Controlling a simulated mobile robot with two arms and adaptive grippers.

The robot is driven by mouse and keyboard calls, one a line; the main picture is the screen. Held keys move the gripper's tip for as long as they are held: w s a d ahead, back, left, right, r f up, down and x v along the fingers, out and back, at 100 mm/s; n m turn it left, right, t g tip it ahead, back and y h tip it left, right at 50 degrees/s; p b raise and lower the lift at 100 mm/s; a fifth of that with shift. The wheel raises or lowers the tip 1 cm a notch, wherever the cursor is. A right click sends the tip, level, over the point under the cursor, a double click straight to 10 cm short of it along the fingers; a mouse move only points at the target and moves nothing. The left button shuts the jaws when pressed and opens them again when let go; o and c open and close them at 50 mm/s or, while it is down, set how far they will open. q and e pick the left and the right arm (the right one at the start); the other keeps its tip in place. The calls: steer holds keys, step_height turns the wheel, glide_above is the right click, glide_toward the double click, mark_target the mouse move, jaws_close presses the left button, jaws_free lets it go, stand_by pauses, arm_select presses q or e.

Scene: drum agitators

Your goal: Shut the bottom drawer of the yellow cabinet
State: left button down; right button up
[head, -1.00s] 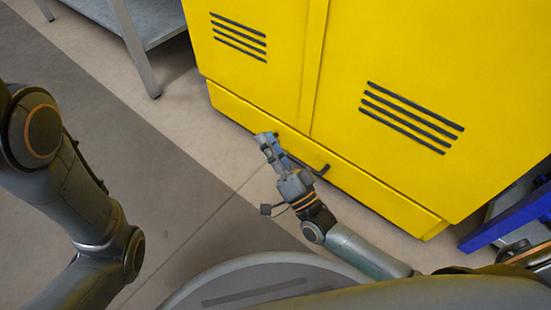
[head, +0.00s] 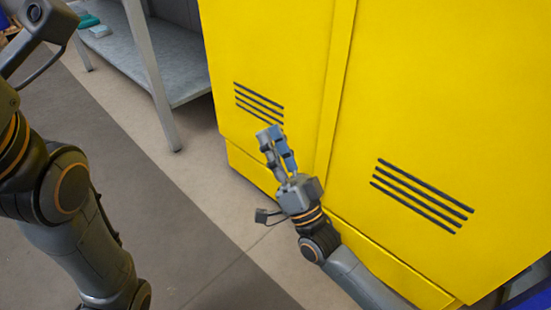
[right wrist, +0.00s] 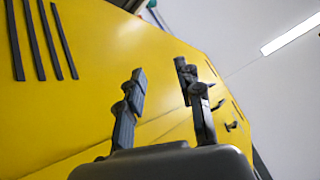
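The yellow cabinet (head: 400,110) fills the right half of the head view. Its bottom drawer (head: 250,170) is the low yellow front along the base. It looks flush or nearly flush with the doors, and no inside shows. Its handle is hidden behind my right arm. My right gripper (head: 276,140) is in front of the left door, above the drawer, with fingers pointing up. In the right wrist view its fingers (right wrist: 158,88) are spread with nothing between them, and the cabinet (right wrist: 80,110) is behind. My left arm is at the left edge; its fingers are out of frame.
A grey metal shelf table (head: 180,80) stands left of the cabinet, its leg (head: 155,80) close to it. A teal item (head: 88,20) lies on its lower shelf. A blue object (head: 530,292) is at the lower right. The floor left of the cabinet is clear.

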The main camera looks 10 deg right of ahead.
steer(key=shift+s+r+n+y, duration=0.15)
steer(key=shift+r+n+y, duration=0.25)
steer(key=shift+r, duration=1.2)
